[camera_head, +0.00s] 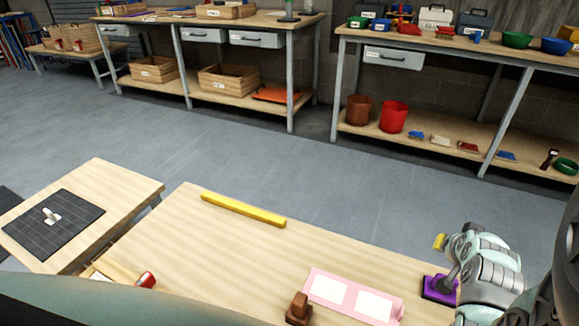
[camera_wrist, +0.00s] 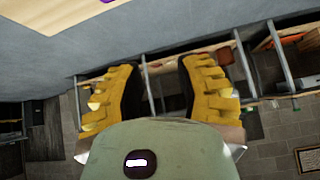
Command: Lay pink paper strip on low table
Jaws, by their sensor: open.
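A pink paper strip (camera_head: 345,305) with two white panels lies on the wooden table (camera_head: 200,240) in front of me, near the bottom edge of the head view. A brown wooden block (camera_head: 299,308) stands at its left end. A lower-looking wooden table (camera_head: 115,180) stands to the left, with a dark gridded mat (camera_head: 50,225) on it. My gripper (camera_head: 440,242) is up at the right edge of the front table, apart from the strip. In the wrist view its yellow fingers (camera_wrist: 160,95) are spread wide with nothing between them.
A purple-based tool (camera_head: 438,288) stands right of the strip, beside my arm. A yellow bar (camera_head: 243,210) lies along the table's far edge. A red-ended item (camera_head: 146,280) is at the left. A small white item (camera_head: 51,215) sits on the mat. The table's middle is clear.

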